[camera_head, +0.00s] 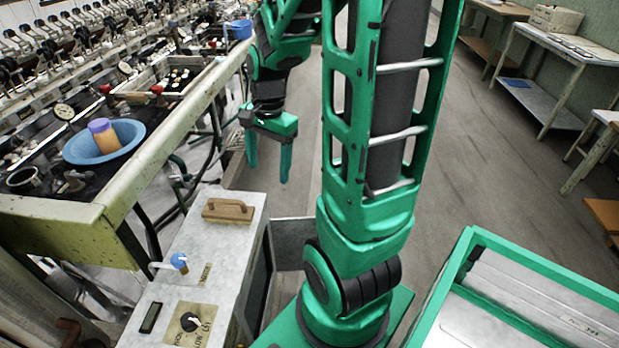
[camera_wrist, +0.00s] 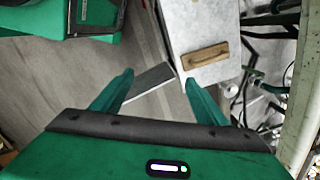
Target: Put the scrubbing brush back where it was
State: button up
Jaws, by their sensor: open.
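A wooden scrubbing brush (camera_head: 228,210) with a raised handle lies on the far end of the top of a grey metal cabinet (camera_head: 218,258). It also shows in the wrist view (camera_wrist: 206,55), beyond my gripper's fingers and a little to the right. My gripper (camera_head: 268,166) hangs fingers down, above and beyond the brush in the head view. In the wrist view its two fingers (camera_wrist: 160,92) are spread apart with nothing between them. My gripper is apart from the brush.
The cabinet top also carries a dial (camera_head: 189,321) and a blue-topped knob (camera_head: 179,262). A long reeling bench (camera_head: 120,205) stands to the left, with a blue basin (camera_head: 130,133) holding an orange and purple cylinder (camera_head: 104,137). Open floor (camera_head: 500,150) lies to the right.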

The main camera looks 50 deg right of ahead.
jog(key=s+a+r+n, duration=0.1)
jog(key=s+r+n, duration=0.1)
jog(key=s+n, duration=0.3)
jog(key=s+a+r+n, duration=0.1)
jog(key=s+r+n, duration=0.2)
jog(key=s, duration=0.8)
jog(key=shift+r+n+g, duration=0.2)
jog(key=shift+n+g, duration=0.2)
jog(key=shift+n, duration=0.6)
jog(key=shift+w, duration=0.15)
